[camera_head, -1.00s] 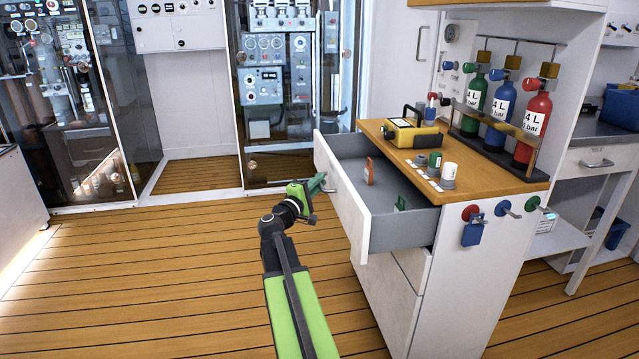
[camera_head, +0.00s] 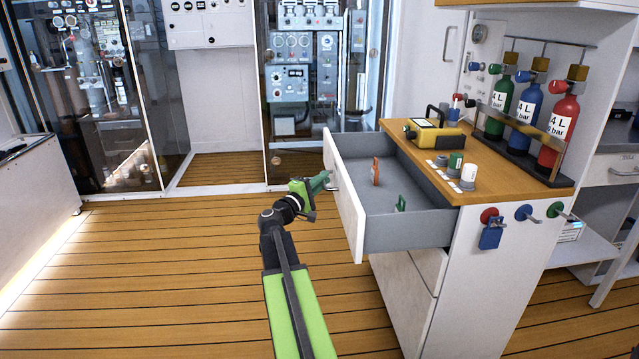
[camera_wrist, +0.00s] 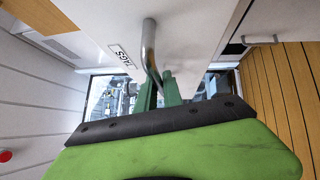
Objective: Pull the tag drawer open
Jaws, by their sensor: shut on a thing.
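The tag drawer (camera_head: 343,208) is the top drawer of the white cabinet, and it stands well out from the cabinet. Its white front carries a "TAGS" label (camera_wrist: 123,56) in the wrist view. Its bar handle (camera_wrist: 149,50) is a metal rod on that front. My gripper (camera_head: 325,182) is at the drawer front, and in the wrist view its green fingers (camera_wrist: 159,92) are shut on the handle. An orange tag (camera_head: 376,171) and a green tag (camera_head: 400,204) stand inside the grey drawer.
The cabinet's wooden top (camera_head: 500,170) holds a yellow device (camera_head: 436,134), small cylinders and green, blue and red gas bottles (camera_head: 563,130). A blue padlock (camera_head: 490,235) hangs on the cabinet side. The plank floor (camera_head: 160,270) left of the drawer is clear.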

